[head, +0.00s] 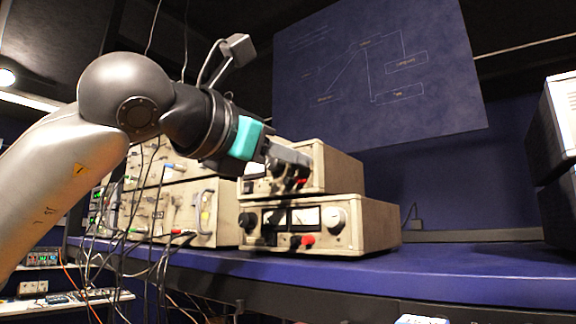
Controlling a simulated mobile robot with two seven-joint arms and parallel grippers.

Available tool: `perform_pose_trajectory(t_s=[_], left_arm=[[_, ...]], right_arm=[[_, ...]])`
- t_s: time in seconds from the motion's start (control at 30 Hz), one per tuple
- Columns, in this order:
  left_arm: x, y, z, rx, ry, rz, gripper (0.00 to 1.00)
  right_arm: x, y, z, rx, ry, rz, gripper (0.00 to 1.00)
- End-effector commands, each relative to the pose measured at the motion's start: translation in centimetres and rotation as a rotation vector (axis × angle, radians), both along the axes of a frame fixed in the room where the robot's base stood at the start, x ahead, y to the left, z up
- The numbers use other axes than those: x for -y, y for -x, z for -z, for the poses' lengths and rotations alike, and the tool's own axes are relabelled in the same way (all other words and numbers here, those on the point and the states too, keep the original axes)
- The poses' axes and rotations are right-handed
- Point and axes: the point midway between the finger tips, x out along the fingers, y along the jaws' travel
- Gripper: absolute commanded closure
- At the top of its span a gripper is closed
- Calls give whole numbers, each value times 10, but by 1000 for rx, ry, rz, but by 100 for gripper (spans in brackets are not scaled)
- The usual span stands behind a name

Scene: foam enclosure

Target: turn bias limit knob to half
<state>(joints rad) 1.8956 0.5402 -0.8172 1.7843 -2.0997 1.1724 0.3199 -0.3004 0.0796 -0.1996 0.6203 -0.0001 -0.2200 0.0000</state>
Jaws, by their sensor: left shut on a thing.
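Two beige instruments are stacked on the blue bench. The upper instrument (338,170) has a meter on the left of its front panel. My left gripper (292,182) reaches in from the left and is at the right part of that panel, its fingers shut on a knob there. The fingers hide most of the knob, so its label and angle cannot be read. My right gripper is not in view.
The blue bench top (450,264) is clear to the right of the stack. Beige rack modules (180,210) with hanging cables stand to the left. A dark chalkboard (375,75) is behind, and grey equipment (556,130) stands at the right edge.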

Motion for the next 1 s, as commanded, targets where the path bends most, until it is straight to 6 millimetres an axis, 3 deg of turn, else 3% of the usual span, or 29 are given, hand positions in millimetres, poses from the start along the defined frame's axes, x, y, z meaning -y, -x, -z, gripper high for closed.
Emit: perform_pose_trajectory(t_s=[0.6,1.0], left_arm=[[0,0,-1,315,-427,0,100],[0,1,-1,403,-548,1,100]], right_arm=[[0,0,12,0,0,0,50],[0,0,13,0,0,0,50]])
